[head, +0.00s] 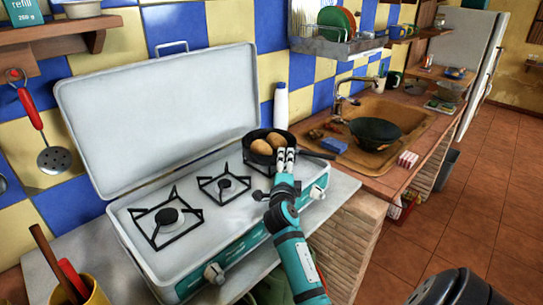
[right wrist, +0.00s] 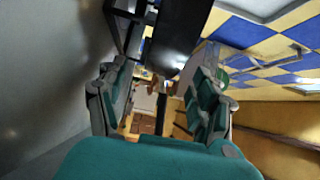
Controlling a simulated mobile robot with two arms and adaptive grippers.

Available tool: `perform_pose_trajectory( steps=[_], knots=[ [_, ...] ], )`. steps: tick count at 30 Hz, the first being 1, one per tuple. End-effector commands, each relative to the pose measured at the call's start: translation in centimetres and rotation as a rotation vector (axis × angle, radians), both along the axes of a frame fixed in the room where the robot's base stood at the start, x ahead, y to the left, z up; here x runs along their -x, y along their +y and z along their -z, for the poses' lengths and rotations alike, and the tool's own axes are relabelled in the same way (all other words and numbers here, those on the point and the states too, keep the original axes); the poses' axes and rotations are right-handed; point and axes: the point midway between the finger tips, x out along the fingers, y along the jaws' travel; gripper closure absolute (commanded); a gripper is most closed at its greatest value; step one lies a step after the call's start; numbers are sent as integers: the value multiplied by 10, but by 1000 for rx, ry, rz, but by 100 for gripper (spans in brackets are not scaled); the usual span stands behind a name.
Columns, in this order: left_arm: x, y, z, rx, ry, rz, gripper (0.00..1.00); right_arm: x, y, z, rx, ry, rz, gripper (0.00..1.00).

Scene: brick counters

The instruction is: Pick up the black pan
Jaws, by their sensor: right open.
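A black pan (head: 270,137) holding two brown, potato-like items (head: 264,147) sits on the right-hand burner of the stove. Its dark handle (head: 318,154) points right. My right gripper (head: 286,156) is in front of the pan's near right side and hides part of its rim and the root of the handle. In the right wrist view the gripper's fingers (right wrist: 160,82) are apart, with a long dark piece (right wrist: 182,35), apparently the handle, beyond them. I cannot tell whether they touch it. A second dark, wok-like pan (head: 375,131) lies in the sink. My left gripper is not in view.
The stove (head: 130,214) has its white lid (head: 160,105) raised behind it and two empty burners at left. A white bottle (head: 281,106) stands behind the pan. The brown sink (head: 340,154) is at right, with a blue sponge (head: 333,146) and a red-white box (head: 407,159) nearby.

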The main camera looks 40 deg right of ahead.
Motion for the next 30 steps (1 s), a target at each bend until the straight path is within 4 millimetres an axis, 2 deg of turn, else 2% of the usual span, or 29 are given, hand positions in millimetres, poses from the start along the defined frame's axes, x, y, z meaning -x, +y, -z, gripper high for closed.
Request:
perform_pose_trajectory(
  steps=[16,25,30],
  knots=[
    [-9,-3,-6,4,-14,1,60,-46,-49,-1,3,1,1,32],
    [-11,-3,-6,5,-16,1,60,-50,-53,0,0,0,1,32],
    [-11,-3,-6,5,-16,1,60,-50,-52,0,0,0,1,53]
  ],
)
